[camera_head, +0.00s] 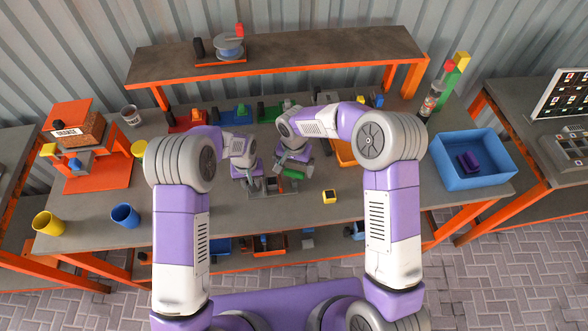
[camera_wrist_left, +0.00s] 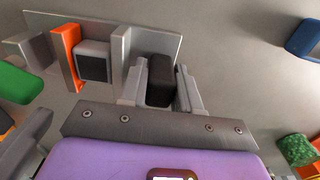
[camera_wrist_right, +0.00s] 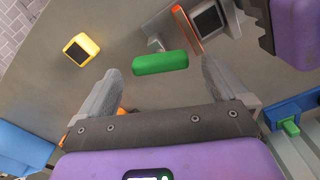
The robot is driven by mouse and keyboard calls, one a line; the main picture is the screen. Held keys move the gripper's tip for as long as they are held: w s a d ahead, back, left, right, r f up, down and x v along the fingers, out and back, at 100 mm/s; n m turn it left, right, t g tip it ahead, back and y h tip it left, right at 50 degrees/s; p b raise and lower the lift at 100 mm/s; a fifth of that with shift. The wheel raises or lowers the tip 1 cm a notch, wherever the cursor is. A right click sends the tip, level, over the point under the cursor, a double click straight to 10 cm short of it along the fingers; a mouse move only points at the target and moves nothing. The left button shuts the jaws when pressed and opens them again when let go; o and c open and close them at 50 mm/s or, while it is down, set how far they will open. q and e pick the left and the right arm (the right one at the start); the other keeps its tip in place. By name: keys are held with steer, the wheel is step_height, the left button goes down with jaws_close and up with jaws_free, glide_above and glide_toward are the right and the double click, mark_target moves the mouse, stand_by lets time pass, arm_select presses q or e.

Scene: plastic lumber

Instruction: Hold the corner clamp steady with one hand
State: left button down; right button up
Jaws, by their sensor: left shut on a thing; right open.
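The corner clamp (camera_head: 271,186) lies on the workbench: a grey plate (camera_wrist_left: 100,22) with an orange jaw (camera_wrist_left: 66,58), grey blocks and a green handle (camera_wrist_right: 160,63). My left gripper (camera_wrist_left: 160,85) is shut on a dark block (camera_wrist_left: 160,78) at one end of the clamp plate. My right gripper (camera_wrist_right: 162,85) is open and empty. The green handle lies just ahead of its fingertips, apart from them as far as I can see. In the head view, my right gripper (camera_head: 287,160) is above and behind the green handle, partly hidden by its own wrist.
A yellow block with a dark top (camera_head: 330,196) lies right of the clamp. A blue bin (camera_head: 487,178) holding a purple thing stands at the right. Blue (camera_head: 125,216) and yellow (camera_head: 48,223) cups stand front left. Several coloured clamps line the back, under a raised shelf (camera_head: 290,52).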

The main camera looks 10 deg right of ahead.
steer(key=shift+f, duration=1.05)
steer(key=c, duration=1.1)
steer(key=shift+o, duration=0.2)
